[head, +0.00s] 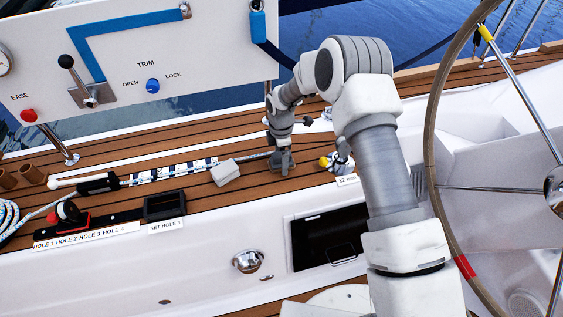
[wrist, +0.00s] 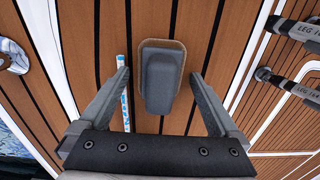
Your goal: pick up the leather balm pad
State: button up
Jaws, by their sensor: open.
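The leather balm pad appears to be the dark grey block with a tan rim (wrist: 162,78) in the wrist view. It lies on the teak planks, ahead of and between my two fingers, with free space on each side. My gripper (wrist: 165,98) is open, and I see nothing held in it. In the head view my gripper (head: 282,162) points down, low over the teak side deck. There I cannot separate the pad from the grey fingers.
A striped blue and white rope (wrist: 125,95) lies left of the pad in the wrist view. In the head view, a pale block (head: 225,172) lies left of my gripper and a yellow-ended fitting (head: 326,162) to its right. The steering wheel (head: 432,150) stands at right.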

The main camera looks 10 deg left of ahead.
jog(key=shift+r, duration=0.1)
jog(key=c, duration=1.5)
jog(key=shift+r+p, duration=0.35)
jog(key=shift+r, duration=0.35)
notch_tip(320, 180, up, 3)
jog(key=shift+f+p, duration=0.1)
jog(key=shift+p, duration=0.55)
jog(key=s+d+r+p, duration=0.1)
jog(key=s+d+r, duration=0.1)
jog(key=d, duration=0.1)
jog(key=s+d+r+p, duration=0.1)
jog(key=s+d+r, duration=0.1)
jog(key=d, duration=0.1)
jog(key=s+d+r+p, duration=0.1)
jog(key=s+d+r, duration=0.1)
jog(key=d, duration=0.2)
jog(key=shift+s+r, duration=0.1)
jog(key=shift+r, duration=0.3)
jog(key=o, duration=0.7)
jog(key=c, duration=0.5)
